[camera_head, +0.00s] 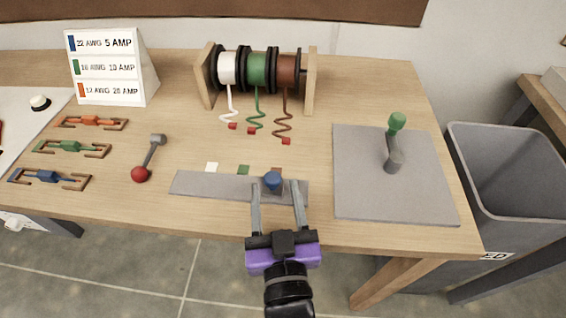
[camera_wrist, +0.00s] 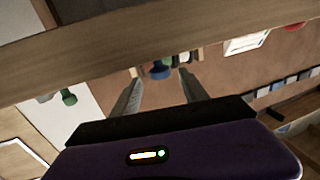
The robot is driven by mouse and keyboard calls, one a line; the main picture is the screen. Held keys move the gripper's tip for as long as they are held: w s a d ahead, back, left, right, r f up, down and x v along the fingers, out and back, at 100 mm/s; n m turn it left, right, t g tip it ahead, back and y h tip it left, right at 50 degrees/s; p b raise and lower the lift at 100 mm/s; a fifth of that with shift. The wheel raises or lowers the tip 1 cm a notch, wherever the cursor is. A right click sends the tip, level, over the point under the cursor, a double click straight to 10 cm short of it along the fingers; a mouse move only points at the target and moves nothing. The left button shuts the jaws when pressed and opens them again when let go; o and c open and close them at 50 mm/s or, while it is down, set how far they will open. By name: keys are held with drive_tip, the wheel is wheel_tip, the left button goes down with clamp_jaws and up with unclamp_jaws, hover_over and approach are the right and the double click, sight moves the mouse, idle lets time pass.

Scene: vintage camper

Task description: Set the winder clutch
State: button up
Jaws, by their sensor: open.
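A grey slotless-looking strip (camera_head: 215,186) lies near the table's front edge, with white (camera_head: 211,167), green (camera_head: 243,170) and brown (camera_head: 276,171) squares along its far side. A blue knob (camera_head: 272,181) stands on the strip by the brown square. My gripper (camera_head: 277,187) is open and points at the knob from the front. Its fingers appear on either side of the knob in the head view. In the wrist view the blue knob (camera_wrist: 160,70) shows between and slightly beyond the fingertips (camera_wrist: 160,77); contact cannot be told.
A spool rack (camera_head: 311,85) with white, green and brown wire stands behind. A red-tipped lever (camera_head: 140,174) is left; a green-knobbed lever (camera_head: 397,122) stands on a grey plate (camera_head: 375,200) at right.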

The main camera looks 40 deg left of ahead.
drive_tip(key=x, duration=0.7)
clamp_jaws()
idle(1.4)
